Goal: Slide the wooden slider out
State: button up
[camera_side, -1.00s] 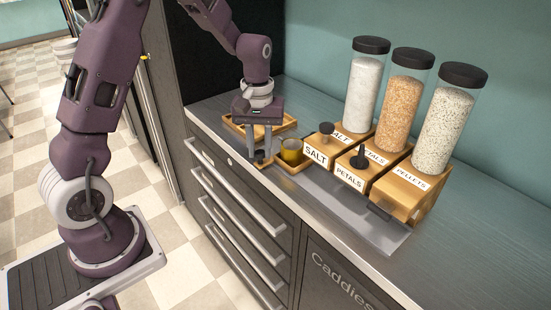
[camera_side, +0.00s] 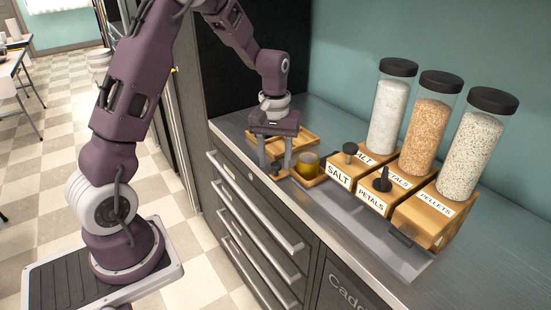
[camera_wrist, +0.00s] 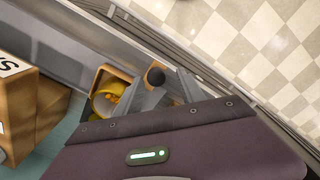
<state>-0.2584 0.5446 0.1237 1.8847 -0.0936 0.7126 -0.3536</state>
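A small wooden tray (camera_side: 321,181), which looks like the slider, sits on the counter left of the SALT box. A yellow cup (camera_side: 306,164) stands in it; the cup also shows in the wrist view (camera_wrist: 106,98). A round black knob (camera_side: 276,168) is near the tray's front left, and in the wrist view the knob (camera_wrist: 155,76) shows beyond my fingers. My gripper (camera_side: 275,162) points down over the tray's left end, fingers apart. In the wrist view my gripper (camera_wrist: 160,92) is open with a gap between the fingers. Whether they touch the knob is unclear.
Wooden boxes marked SALT (camera_side: 340,176), PETALS (camera_side: 372,201) and PELLETS (camera_side: 435,208) carry tall jars to the right. A larger wooden tray (camera_side: 306,138) lies behind my gripper. A grey metal strip (camera_side: 385,246) runs before the boxes. The drawer-front edge is close.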

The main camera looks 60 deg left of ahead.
jog(key=shift+d+r, duration=0.1)
notch_tip(320, 180, up, 7)
jog(key=shift+f, duration=0.1)
dwell(0.4)
jog(key=s+r, duration=0.3)
jog(key=r, duration=0.6)
dwell(0.5)
jog(key=shift+d, duration=0.15)
jog(key=s+d+m+t, duration=0.2)
jog(key=s+d+m, duration=0.2)
jog(key=s, duration=0.6)
jog(key=s+d+m+t, duration=0.3)
jog(key=s+d+m, duration=0.2)
jog(key=s+d, duration=0.4)
jog(key=shift+s+r+t, duration=0.3)
jog(key=shift+s+r, duration=0.05)
jog(key=shift+s, duration=0.1)
